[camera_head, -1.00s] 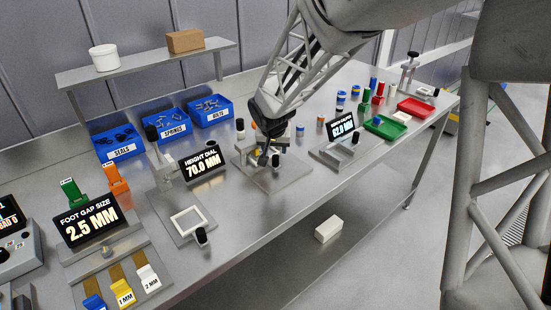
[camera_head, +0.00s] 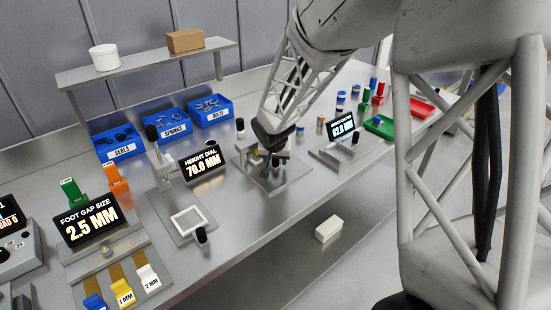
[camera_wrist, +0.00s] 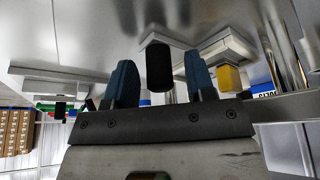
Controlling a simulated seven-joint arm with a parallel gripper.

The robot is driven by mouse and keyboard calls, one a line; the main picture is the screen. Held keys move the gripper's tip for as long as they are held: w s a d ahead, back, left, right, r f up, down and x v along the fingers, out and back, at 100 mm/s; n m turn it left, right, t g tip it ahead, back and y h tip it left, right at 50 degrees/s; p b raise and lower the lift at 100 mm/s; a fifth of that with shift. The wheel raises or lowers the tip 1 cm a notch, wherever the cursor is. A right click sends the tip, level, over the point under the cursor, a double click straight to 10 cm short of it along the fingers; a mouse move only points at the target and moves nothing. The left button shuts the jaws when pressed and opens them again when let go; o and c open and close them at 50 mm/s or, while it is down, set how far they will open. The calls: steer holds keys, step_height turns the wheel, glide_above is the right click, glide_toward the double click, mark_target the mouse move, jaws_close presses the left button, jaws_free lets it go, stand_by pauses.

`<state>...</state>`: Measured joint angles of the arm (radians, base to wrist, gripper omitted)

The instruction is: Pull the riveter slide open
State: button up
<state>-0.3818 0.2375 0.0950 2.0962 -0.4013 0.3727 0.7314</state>
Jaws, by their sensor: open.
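The riveter station (camera_head: 272,178) is a metal plate with a low metal fixture near the middle of the bench. My gripper (camera_head: 275,160) is over it and hides much of the fixture in the head view. In the wrist view, my gripper (camera_wrist: 160,82) is open, with two blue fingertips spread apart. A black handle knob (camera_wrist: 159,62) shows between them, with a visible gap on each side. How deep the knob sits between the fingers is hard to tell. A yellow block (camera_wrist: 229,78) and metal rods show beside the right fingertip.
The height dial display (camera_head: 202,163) stands left of the riveter, and another fixture with a display (camera_head: 341,126) stands to its right. Blue bins (camera_head: 210,112) sit behind. Green (camera_head: 380,127) and red trays are farther right.

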stand_by(0.3)
jaws_close()
steer(key=shift+s+d, duration=3.4)
steer(key=shift+d, duration=0.05)
jaws_free()
steer(key=shift+s+r, duration=0.1)
steer(key=shift+r, duration=0.05)
